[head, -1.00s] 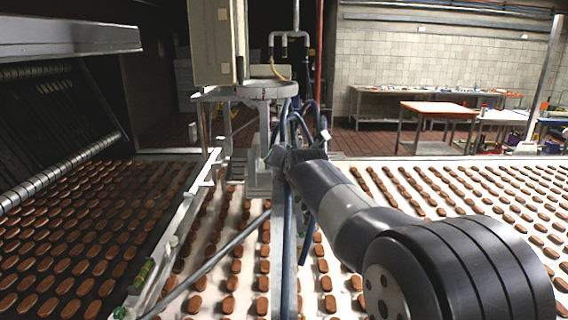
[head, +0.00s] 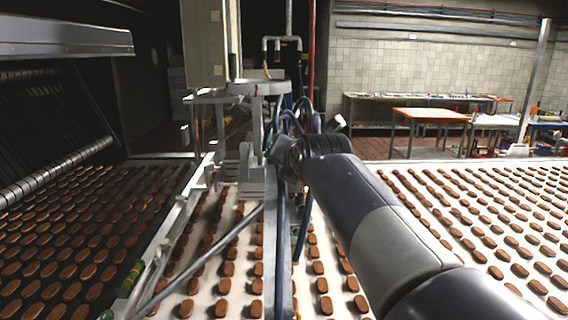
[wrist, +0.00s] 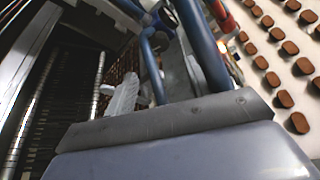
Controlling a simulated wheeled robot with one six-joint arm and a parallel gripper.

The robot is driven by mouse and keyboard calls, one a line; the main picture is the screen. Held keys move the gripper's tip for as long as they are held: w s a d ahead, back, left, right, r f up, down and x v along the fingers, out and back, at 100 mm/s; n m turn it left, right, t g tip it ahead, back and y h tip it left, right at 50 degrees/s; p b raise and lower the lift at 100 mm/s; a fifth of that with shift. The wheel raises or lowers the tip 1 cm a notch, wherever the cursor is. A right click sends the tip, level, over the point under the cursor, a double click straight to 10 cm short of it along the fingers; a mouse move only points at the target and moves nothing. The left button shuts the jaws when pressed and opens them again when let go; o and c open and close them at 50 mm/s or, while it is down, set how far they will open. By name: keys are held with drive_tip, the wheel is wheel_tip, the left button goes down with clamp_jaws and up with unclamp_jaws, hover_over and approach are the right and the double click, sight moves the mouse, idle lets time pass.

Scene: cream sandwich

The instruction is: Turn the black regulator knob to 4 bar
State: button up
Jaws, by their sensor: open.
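The black regulator knob cannot be made out in either view; the arm end and blue hoses cover much of the machine frame there. My gripper (head: 284,160) is at the far end of my arm in the head view, close to the upright machine frame (head: 252,150) and the hoses. Its fingers are too small to tell apart there. In the wrist view my gripper's wide grey body fills the bottom, and the gripper (wrist: 150,92) points toward thick blue hoses (wrist: 202,45). It is open, and I see nothing held in it.
Blue hoses (head: 281,215) hang close beside my arm end. A conveyor (head: 400,185) with rows of brown biscuits lies below and to the right. A dark conveyor with biscuits (head: 75,235) lies left. Tables (head: 430,114) stand far back right.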

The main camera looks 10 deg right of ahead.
sight(276, 170)
drive_tip(key=shift+s, duration=0.15)
drive_tip(key=shift+w+a+f+n+b, duration=0.15)
drive_tip(key=shift+w+a+n+b, duration=0.05)
drive_tip(key=shift+a+n+b, duration=0.45)
drive_tip(key=shift+w+a+n+g+h, duration=0.1)
drive_tip(key=shift+w+n+g+h, duration=0.05)
drive_tip(key=shift+n+g+h, duration=0.3)
drive_tip(key=shift+w+a+r+n+h+b, duration=0.1)
drive_tip(key=shift+w+r+n+h+b, duration=0.2)
drive_tip(key=shift+n+h+b, duration=0.15)
drive_tip(key=p+x, duration=0.2)
drive_tip(key=x, duration=0.8)
drive_tip(key=shift+w, duration=0.25)
drive_tip(key=shift+c, duration=0.5)
